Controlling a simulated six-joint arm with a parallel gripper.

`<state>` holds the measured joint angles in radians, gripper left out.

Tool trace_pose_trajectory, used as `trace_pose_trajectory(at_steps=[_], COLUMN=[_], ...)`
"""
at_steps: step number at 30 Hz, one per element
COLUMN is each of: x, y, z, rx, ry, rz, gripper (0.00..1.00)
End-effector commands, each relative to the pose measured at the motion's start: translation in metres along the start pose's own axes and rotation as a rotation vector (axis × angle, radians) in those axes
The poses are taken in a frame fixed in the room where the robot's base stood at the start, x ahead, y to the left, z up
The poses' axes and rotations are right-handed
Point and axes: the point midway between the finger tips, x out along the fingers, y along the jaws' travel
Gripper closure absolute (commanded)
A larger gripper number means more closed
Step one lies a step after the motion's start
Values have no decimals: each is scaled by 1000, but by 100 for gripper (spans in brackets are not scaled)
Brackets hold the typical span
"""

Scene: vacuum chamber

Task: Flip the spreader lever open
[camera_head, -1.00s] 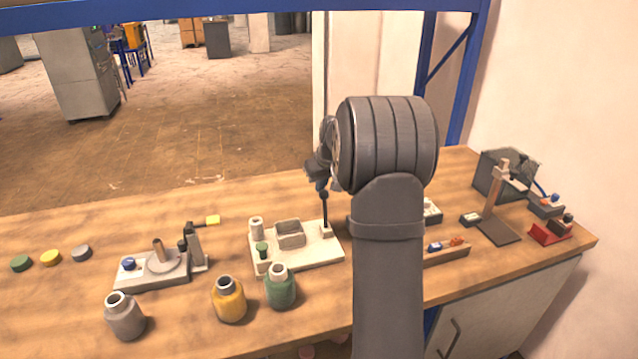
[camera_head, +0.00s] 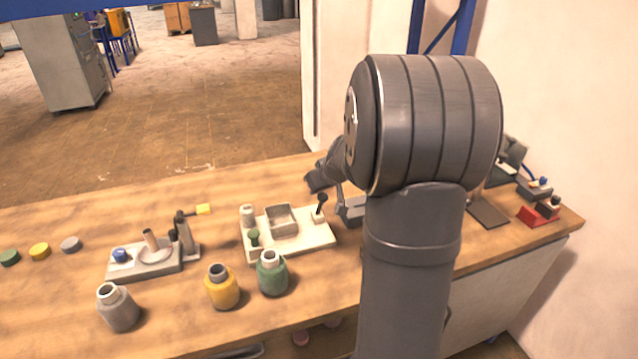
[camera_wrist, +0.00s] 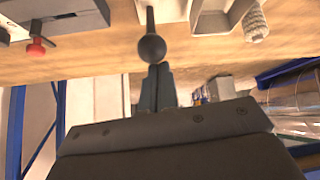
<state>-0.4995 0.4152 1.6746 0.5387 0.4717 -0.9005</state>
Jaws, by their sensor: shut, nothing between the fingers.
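A lever with a black ball knob (camera_head: 322,197) rises from the right end of a cream base plate (camera_head: 318,240) in the head view and leans over. In the wrist view the same black knob (camera_wrist: 152,48) is close in front of my gripper, with its thin stem running up the picture. My gripper (camera_wrist: 158,68) is shut and empty, its fingertips just below the knob in that view; I cannot tell whether they touch it. In the head view my arm hides part of the gripper and the bench behind it.
The cream plate also carries a square open box (camera_head: 283,219). A grey device (camera_head: 140,262) with a yellow-tipped lever (camera_head: 203,209) stands left. Grey (camera_head: 118,308), yellow (camera_head: 222,287) and green (camera_head: 272,273) bottles stand in front. A red-knobbed part (camera_wrist: 36,48) shows in the wrist view.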

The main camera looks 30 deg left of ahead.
Motion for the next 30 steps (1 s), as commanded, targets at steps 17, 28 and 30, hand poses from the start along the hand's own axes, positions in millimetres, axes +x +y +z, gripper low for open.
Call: trace_pose_trajectory(at_steps=[17, 28, 30], x=[2, 2, -6], y=[-2, -1, -1], z=[14, -29, -36], rx=[2, -4, -2], ry=[-24, -8, -5], rz=[-10, -3, 1], gripper=[100, 100, 100])
